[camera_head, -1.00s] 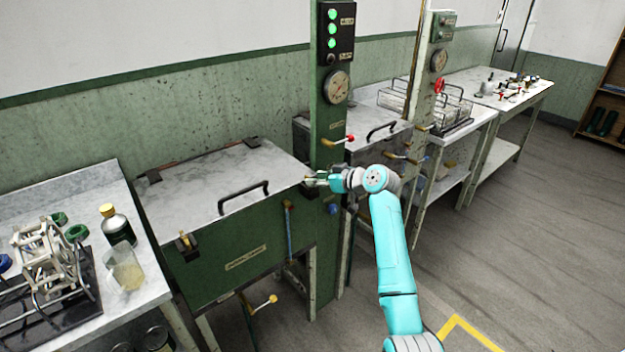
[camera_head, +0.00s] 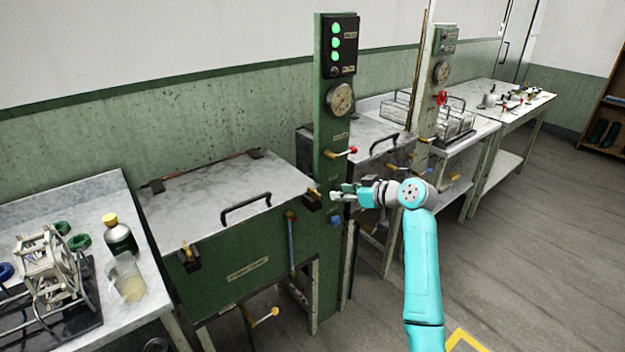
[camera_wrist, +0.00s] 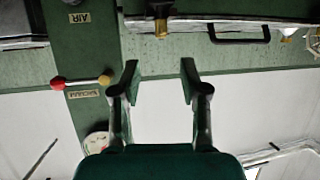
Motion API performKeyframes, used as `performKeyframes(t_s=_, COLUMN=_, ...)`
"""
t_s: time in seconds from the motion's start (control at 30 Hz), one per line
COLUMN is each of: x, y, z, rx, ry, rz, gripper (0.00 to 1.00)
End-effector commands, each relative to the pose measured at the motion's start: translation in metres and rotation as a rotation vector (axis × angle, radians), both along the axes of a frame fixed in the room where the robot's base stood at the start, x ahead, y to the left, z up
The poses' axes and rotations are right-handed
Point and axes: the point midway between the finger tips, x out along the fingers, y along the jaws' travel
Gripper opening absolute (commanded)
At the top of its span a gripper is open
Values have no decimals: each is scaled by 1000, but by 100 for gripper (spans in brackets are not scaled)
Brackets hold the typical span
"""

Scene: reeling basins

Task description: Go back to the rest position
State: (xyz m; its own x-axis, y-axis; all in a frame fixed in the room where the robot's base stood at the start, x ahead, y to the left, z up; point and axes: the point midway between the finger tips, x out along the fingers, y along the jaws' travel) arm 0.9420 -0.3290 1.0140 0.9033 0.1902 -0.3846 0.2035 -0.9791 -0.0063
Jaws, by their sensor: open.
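My gripper (camera_head: 338,194) is open and empty. In the head view it is in the air in front of the green post, beside the right corner of the closed green basin (camera_head: 243,273). In the wrist view its two fingers (camera_wrist: 158,82) are spread apart with nothing between them. The picture there is upside down, with the white wall above the green band showing between the fingers. My blue arm extends up from the bottom right of the head view.
The green post (camera_head: 331,225) carries a gauge (camera_head: 340,98), green lights and a red-tipped lever (camera_head: 342,153). A side table (camera_head: 150,300) with a beaker and bottle stands left. Another basin and benches stand behind right. The floor (camera_head: 525,255) at right is clear.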

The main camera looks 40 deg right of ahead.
Motion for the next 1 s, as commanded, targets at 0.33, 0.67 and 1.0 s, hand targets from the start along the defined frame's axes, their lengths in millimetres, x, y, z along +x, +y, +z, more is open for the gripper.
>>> performKeyframes(t_s=0.33, x=-2, y=10, z=-16, rx=13, ry=6, rz=-13, gripper=44)
performKeyframes(t_s=0.67, x=-35, y=83, z=-123, rx=86, ry=32, rz=-138, gripper=44)
performKeyframes(t_s=1.0, x=-110, y=161, z=-210, rx=119, ry=50, rz=-258, gripper=44)
